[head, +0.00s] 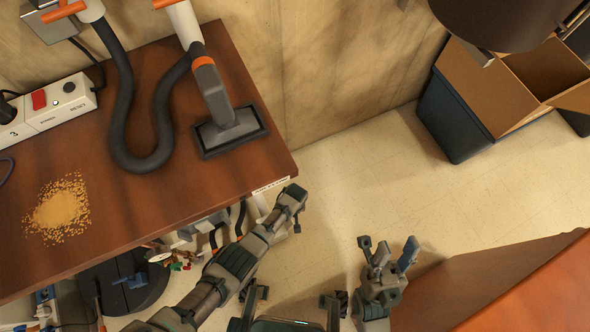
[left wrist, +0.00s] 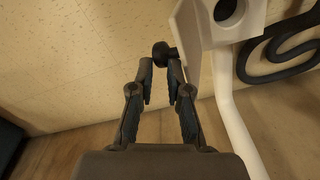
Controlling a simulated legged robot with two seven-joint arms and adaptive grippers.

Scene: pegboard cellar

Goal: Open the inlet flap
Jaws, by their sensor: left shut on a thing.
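In the left wrist view, a black knob (left wrist: 163,54) sits at the tips of my left gripper (left wrist: 161,68), whose two fingers are closed on it. The knob is next to a thin white flap (left wrist: 190,48). The flap stands at an angle beside a white inlet body (left wrist: 252,20), and a dark round opening shows in that body. In the head view my left gripper (head: 292,203) is just off the table's right edge; the flap is mostly hidden there. My right gripper (head: 385,258) is open and empty, above the floor.
The wooden table (head: 120,200) carries a grey floor nozzle (head: 229,130) with hose, a power strip (head: 50,108) and a pile of sawdust (head: 58,209). A cardboard box (head: 490,88) stands at upper right. Another wooden surface (head: 500,285) is at lower right. Floor between is clear.

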